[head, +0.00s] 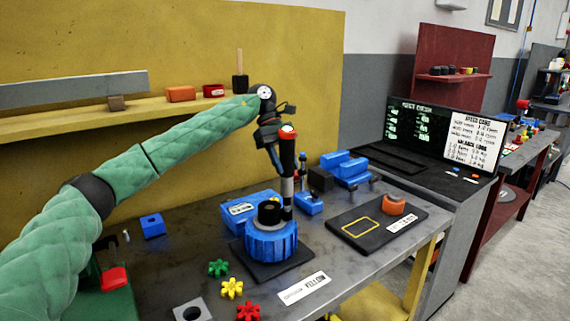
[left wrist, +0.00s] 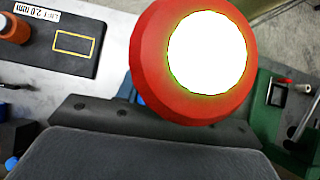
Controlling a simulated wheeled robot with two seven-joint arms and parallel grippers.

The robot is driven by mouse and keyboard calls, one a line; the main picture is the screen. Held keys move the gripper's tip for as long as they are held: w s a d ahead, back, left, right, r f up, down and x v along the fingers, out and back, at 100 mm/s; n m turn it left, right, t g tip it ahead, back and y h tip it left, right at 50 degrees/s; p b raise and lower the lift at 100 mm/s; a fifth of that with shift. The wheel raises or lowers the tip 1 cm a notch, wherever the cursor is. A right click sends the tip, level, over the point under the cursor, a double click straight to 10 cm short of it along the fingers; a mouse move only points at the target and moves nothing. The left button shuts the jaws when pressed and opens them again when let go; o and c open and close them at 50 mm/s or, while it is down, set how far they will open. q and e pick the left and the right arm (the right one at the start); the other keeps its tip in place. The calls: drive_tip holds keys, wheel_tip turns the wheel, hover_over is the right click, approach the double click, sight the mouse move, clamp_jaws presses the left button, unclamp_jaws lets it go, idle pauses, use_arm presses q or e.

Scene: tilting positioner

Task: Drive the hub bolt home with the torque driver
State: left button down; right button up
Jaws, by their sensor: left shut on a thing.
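The torque driver (head: 287,165) has a dark body, a red collar with a white top and a pale lower shaft. It stands upright in the head view. My left gripper (head: 277,146) is shut on it near its upper part. In the left wrist view the driver's red cap (left wrist: 150,60) with its bright white top fills the upper middle. The blue round hub (head: 271,243) with a black centre sits on a dark square plate. The driver's lower end is beside or behind the hub's right edge; I cannot tell if they touch. The hub bolt cannot be made out. My right gripper is not in view.
Green, yellow and red small gears (head: 232,288) lie in front of the hub. A black mat (head: 377,233) with a yellow outline and an orange part lies to the right. Blue blocks (head: 345,167) stand behind. A green case (head: 105,303) is at the left.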

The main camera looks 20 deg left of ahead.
sight(285, 142)
use_arm(q)
drive_tip(key=shift+r+p, duration=0.45)
drive_tip(key=shift+r, duration=2.3)
